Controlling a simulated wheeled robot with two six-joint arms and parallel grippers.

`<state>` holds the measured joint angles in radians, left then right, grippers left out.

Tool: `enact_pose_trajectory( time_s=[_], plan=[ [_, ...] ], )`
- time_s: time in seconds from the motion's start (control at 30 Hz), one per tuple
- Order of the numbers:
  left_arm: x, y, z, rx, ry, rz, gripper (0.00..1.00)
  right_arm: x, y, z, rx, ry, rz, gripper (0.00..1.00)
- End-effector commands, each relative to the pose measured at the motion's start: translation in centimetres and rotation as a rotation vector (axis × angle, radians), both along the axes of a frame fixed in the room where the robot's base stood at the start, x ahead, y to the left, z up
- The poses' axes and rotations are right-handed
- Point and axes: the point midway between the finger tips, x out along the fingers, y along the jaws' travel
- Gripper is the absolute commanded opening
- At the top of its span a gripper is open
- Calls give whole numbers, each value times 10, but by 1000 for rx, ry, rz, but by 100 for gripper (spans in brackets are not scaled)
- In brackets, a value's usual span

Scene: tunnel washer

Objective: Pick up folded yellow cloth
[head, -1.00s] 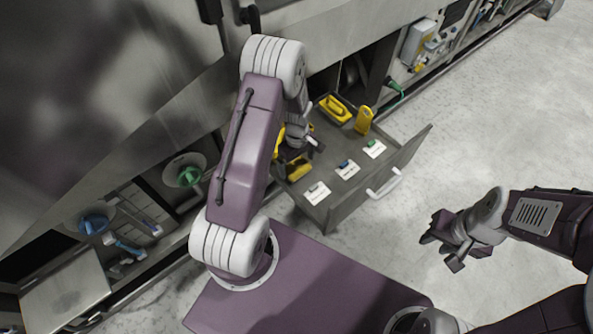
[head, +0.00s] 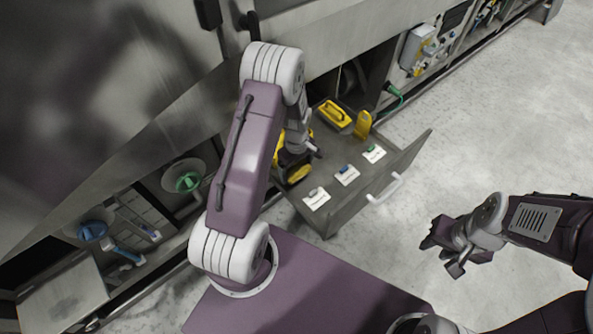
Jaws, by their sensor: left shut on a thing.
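An open grey drawer (head: 380,172) stands out from the machine. My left gripper (head: 290,163) reaches down at its left side, partly hidden by my own arm. It is shut on a yellow piece that I take for the folded yellow cloth (head: 299,174); only part of it shows below the dark fingers. I cannot tell whether it is clear of the drawer floor. My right gripper (head: 449,252) is open and empty over the bare floor at the right.
A yellow handled tool (head: 335,113) and an upright yellow piece (head: 363,125) are at the drawer's back. White labelled cards (head: 346,175) lie near its front, below the handle side. A green-handled round hatch (head: 189,182) is left.

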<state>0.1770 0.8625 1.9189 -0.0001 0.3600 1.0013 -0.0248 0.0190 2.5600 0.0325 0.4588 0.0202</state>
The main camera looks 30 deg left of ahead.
Motion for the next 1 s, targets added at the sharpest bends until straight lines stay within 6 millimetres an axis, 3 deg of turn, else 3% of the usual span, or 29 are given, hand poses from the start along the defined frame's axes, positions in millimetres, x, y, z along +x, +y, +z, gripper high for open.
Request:
enact_pose_trajectory(
  time_s=[0.07, 0.4, 0.53, 0.7, 0.97, 1.0],
  plan=[
    [1, 0, 23, 1, -5, 0, 50, 0, 0, 12, 0, 0, 0, 34],
    [-17, -81, 68, 0, -2, -7, 50, 0, 0, 32, 0, 0, 0, 34],
    [-22, -102, 79, 0, 0, -5, 50, 0, 0, 37, 0, 0, 0, 34],
    [-24, -113, 85, 0, 0, 0, 50, 0, 0, 38, 0, 0, 0, 34],
    [-24, -114, 85, 0, 0, 1, 50, 0, 0, 38, 0, 0, 0, 34],
    [-24, -114, 85, 0, 0, 1, 79, 0, 0, 38, 0, 0, 0, 34]
  ],
)
